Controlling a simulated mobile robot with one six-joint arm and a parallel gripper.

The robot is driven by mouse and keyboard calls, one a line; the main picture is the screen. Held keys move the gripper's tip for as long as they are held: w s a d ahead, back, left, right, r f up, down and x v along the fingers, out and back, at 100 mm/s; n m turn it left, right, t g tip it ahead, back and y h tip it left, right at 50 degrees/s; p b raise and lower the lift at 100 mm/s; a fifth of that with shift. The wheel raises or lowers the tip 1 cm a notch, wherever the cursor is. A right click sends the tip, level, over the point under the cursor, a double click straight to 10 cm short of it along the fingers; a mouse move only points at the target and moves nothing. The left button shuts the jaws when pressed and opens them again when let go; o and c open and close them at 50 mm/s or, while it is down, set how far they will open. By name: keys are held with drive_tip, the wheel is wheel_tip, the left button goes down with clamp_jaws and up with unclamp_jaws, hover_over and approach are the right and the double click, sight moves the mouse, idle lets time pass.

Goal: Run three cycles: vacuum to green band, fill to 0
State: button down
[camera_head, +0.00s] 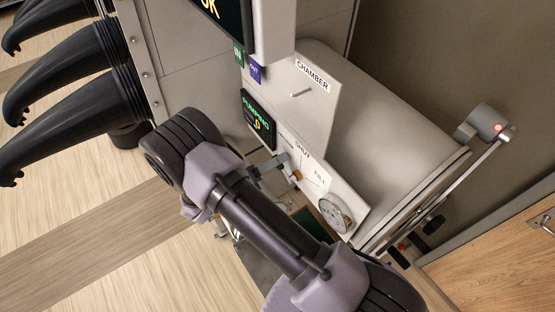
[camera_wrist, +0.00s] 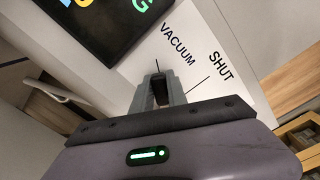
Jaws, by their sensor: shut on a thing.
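My gripper (camera_head: 275,168) is at the valve panel (camera_head: 318,178) on the chamber's front. In the wrist view my gripper (camera_wrist: 159,88) is shut on a small dark valve handle (camera_wrist: 159,97), just below the word VACUUM. The handle is mostly hidden between the fingers. A small display (camera_head: 258,121) reads PUMPING in green with a yellow figure I cannot read. A round dial (camera_head: 335,214) sits lower on the panel; its needle and any green band are not legible.
Black gloves (camera_head: 70,95) stick out at the left. The plate marked CHAMBER (camera_head: 305,90) and a larger screen (camera_head: 222,20) are above the panel. A door arm with a red light (camera_head: 498,127) is at the right. Wooden floor (camera_head: 100,225) is open at lower left.

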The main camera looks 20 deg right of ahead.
drive_tip(key=c, duration=1.3)
unclamp_jaws()
drive_tip(key=shift+a, duration=0.1)
drive_tip(key=b+v, duration=0.3)
drive_tip(key=v, duration=1.4)
drive_tip(key=shift+a, duration=0.1)
